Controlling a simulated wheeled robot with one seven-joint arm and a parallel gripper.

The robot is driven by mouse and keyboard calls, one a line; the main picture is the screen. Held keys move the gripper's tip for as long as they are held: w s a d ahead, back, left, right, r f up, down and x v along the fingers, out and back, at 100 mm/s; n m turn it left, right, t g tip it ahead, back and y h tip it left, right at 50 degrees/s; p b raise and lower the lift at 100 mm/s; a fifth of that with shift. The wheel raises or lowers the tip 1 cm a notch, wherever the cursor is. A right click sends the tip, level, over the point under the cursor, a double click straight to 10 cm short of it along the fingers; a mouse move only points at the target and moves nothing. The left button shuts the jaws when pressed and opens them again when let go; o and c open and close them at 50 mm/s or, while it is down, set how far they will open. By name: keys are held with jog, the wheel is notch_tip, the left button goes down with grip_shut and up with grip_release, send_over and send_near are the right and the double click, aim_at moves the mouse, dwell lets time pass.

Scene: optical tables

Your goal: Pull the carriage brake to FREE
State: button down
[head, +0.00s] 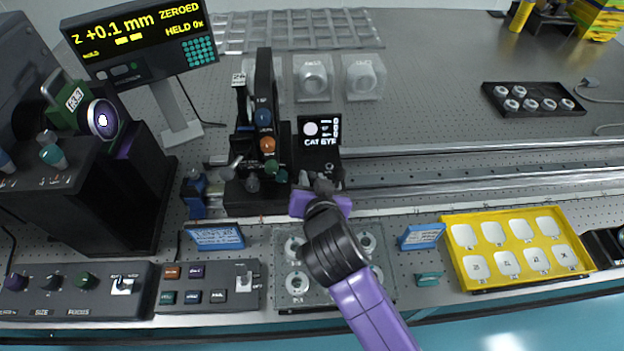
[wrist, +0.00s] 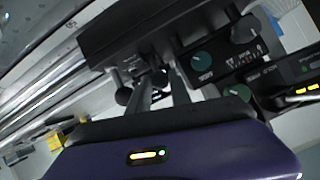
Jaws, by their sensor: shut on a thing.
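The black carriage (head: 265,150) stands upright on the rail left of centre in the head view, with blue, orange and green knobs on its column. My gripper (head: 323,185) is at the lower right of its base. In the wrist view, my gripper's two fingers (wrist: 165,90) reach to the underside of the dark carriage body (wrist: 140,30). They are shut on a small dark part there, which I take for the carriage brake (wrist: 157,78). The fingers and wrist hide most of it, and no FREE mark is readable.
A small display (head: 319,138) is beside the column. A clear plate with round holders (head: 290,262) lies under my arm. A blue sign (head: 421,236) and yellow tray (head: 580,262) stand to the right. A button panel (head: 210,287) and blue stand (head: 215,237) are left.

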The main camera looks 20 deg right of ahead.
jog(key=c, duration=1.5)
grip_release()
jog(key=shift+o, duration=0.2)
jog(key=v, duration=0.8)
jog(key=shift+b, duration=0.4)
jog(key=shift+f, duration=0.1)
jog(key=s+a+r+n+t+y, duration=0.2)
jog(key=a+r+n+t+y, duration=0.1)
jog(key=r+n+t+y, duration=0.15)
jog(key=s+d+f+n+g, duration=0.1)
jog(key=s+d, duration=0.3)
jog(key=s, duration=1)
jog(key=s+d+f+h, duration=0.1)
jog(key=s+d, duration=0.3)
jog(key=s, duration=1)
jog(key=shift+f+n+g, duration=0.35)
jog(key=shift+f, duration=0.45)
